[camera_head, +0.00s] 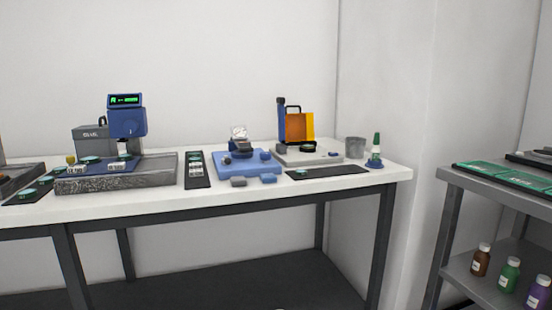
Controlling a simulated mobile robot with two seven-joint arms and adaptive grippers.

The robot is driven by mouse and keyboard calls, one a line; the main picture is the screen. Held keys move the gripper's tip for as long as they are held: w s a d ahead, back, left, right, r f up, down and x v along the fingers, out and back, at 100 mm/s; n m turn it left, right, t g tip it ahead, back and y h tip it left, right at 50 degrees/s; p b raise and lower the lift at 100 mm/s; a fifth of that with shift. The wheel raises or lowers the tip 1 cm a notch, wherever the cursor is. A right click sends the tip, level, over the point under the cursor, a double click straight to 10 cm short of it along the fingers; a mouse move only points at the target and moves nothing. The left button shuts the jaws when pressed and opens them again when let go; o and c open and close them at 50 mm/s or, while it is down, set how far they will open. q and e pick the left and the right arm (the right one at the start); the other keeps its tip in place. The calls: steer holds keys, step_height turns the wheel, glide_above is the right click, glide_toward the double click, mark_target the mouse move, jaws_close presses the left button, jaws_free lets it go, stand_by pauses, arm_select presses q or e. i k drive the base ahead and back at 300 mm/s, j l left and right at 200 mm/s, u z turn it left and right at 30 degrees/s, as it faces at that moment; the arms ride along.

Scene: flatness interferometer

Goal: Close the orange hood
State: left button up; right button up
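The orange hood (299,128) is a boxy, see-through orange cover with a dark handle. It stands upright at the back of a flat grey base (293,160), on the right part of the white table. A dark blue post (281,115) rises just left of it. The front of the base is uncovered, and a small dark disc (308,148) shows there. The hood looks raised, but its hinge is too small to make out. Neither of my grippers is in view.
A grey cup (355,147) and a green-topped stand (376,150) are right of the base. A blue platform (232,171) with a small instrument is left of it. A grey cart (452,178) stands at right.

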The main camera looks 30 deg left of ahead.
mark_target(295, 124)
steer(key=u, duration=1.05)
steer(key=i+u, duration=0.35)
steer(key=i+l+u, duration=0.1)
steer(key=u, duration=0.3)
steer(key=i+l+u, duration=0.2)
steer(key=u, duration=0.15)
steer(key=i, duration=0.1)
